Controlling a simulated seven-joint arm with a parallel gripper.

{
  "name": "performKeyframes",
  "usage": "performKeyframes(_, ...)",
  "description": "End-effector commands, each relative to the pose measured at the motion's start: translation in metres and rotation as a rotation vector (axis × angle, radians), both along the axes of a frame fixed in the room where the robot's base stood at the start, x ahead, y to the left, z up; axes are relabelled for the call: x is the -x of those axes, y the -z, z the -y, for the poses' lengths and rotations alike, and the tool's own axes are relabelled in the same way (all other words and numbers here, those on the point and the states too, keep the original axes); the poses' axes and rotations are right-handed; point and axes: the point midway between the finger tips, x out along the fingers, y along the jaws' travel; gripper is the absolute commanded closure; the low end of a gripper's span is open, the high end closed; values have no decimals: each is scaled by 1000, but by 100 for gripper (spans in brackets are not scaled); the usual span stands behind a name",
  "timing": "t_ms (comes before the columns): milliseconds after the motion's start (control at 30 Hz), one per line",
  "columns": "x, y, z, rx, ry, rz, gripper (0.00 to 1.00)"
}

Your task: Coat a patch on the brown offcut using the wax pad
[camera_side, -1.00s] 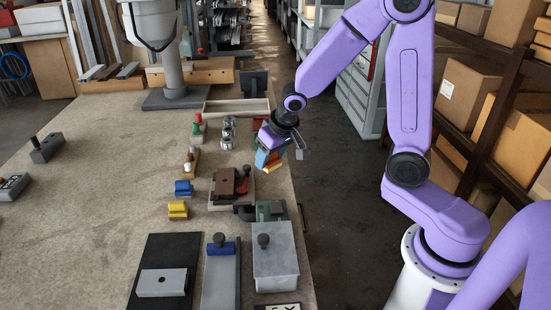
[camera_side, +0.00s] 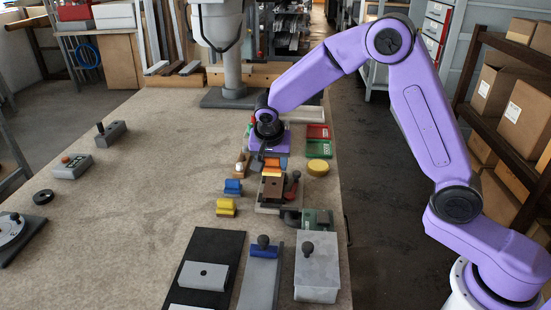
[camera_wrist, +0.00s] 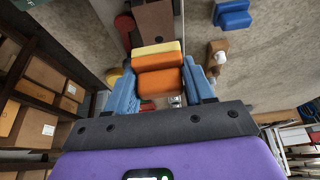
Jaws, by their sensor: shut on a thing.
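My gripper (camera_side: 270,164) is shut on the wax pad, an orange block with a pale yellow face (camera_side: 271,173). In the wrist view the pad (camera_wrist: 158,80) sits between the blue fingers (camera_wrist: 160,88), its pale yellow face towards the brown offcut. The brown offcut (camera_side: 271,188) lies flat on a pale board, with a small dark spot on top. It also shows in the wrist view (camera_wrist: 153,24), just beyond the pad. In the side view the pad is at the offcut's far end. I cannot tell whether they touch.
A red clamp with a dark knob (camera_side: 292,184) stands close at the offcut's right. A blue block (camera_side: 233,187) and a yellow block (camera_side: 227,206) lie to the left.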

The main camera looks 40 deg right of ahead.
Motion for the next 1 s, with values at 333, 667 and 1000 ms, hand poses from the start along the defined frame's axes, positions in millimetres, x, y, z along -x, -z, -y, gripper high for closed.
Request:
performKeyframes(333,1,32,1,1,-1,-3,72)
performKeyframes(667,1,64,1,2,-3,-5,72)
performKeyframes(1000,-20,70,21,0,2,0,72)
